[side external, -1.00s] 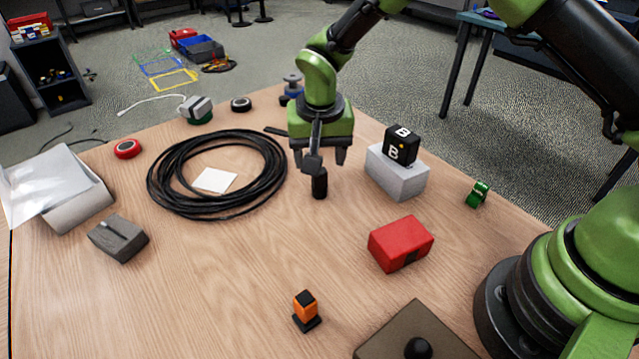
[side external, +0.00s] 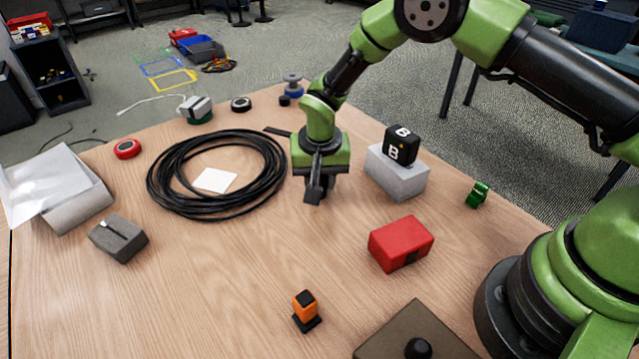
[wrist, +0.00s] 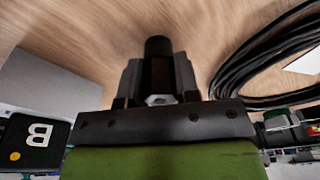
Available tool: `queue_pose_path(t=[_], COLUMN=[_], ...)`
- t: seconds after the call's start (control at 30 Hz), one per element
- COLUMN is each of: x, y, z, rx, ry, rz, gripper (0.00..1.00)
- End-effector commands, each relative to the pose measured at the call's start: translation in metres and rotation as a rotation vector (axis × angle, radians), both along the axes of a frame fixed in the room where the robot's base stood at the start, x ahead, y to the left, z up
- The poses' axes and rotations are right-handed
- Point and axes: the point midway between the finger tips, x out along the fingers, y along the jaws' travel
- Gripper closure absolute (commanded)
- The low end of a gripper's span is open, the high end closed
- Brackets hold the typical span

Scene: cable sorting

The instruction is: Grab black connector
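The black connector (wrist: 158,47) is a short dark cylinder, seen between the two fingers in the wrist view. My gripper (wrist: 158,78) has its fingers drawn in against both sides of it, and they look shut on it. In the side view my gripper (side external: 319,186) is low over the table, left of the grey block, and hides most of the connector. I cannot tell whether the connector still touches the table.
A coil of black cable (side external: 160,195) lies to the left. A grey block (side external: 399,184) with a black B cube (side external: 401,145) stands close on the right. A red box (side external: 400,243) and an orange-black piece (side external: 306,308) are nearer the camera, with bare wood between.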

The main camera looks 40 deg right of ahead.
Motion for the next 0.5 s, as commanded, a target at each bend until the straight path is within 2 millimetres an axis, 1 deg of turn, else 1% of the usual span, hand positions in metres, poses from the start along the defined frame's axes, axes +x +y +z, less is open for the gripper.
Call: queue_pose_path(t=[0.27, 0.33, 0.43, 0.5], x=[0.000, 0.000, 0.001, 0.001], y=[0.000, 0.000, 0.000, 0.000], z=[0.001, 0.004, 0.016, 0.029], rx=[0.000, 0.000, 0.001, 0.001], ry=[0.000, -0.001, -0.004, -0.006], rz=[0.000, 0.000, 0.000, 0.000], gripper=[0.95, 0.95, 0.95, 0.95])
